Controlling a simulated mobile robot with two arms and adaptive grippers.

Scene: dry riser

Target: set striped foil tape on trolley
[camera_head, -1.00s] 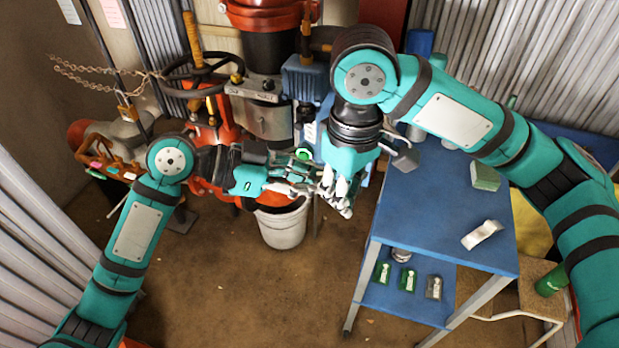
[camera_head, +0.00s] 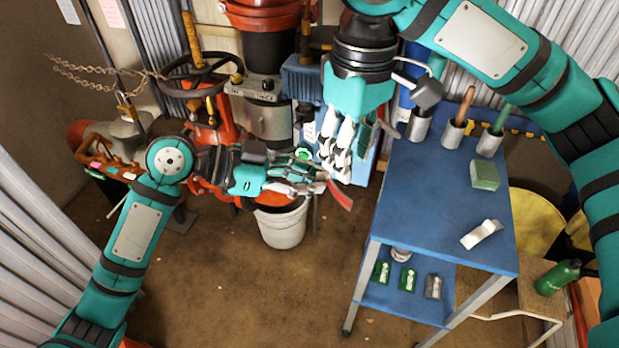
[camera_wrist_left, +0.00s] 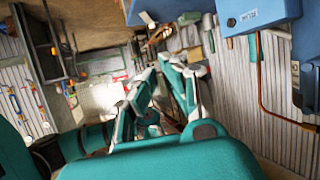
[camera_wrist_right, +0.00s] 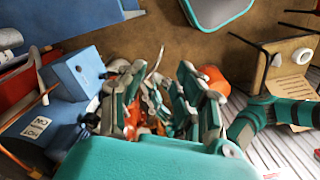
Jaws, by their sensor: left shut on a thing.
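The blue trolley (camera_head: 425,215) stands at the right in the head view. My left gripper (camera_head: 322,184) is shut on a thin red thing (camera_head: 341,195) that sticks out past its fingertips. Most of that thing is hidden by the fingers, so I cannot tell whether it is the striped foil tape. The gripper is left of the trolley, above the floor. My right gripper (camera_head: 345,165) points down just above and beside the left fingertips, its fingers apart and no held thing visible. Its fingers also show apart in the right wrist view (camera_wrist_right: 165,95).
On the trolley top are a green block (camera_head: 485,174), a white piece (camera_head: 482,234) and metal cups, some with handles (camera_head: 453,132), along the back. The middle of the top is clear. Green packets (camera_head: 406,279) lie on the lower shelf. A white bucket (camera_head: 283,226) stands below my left gripper.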

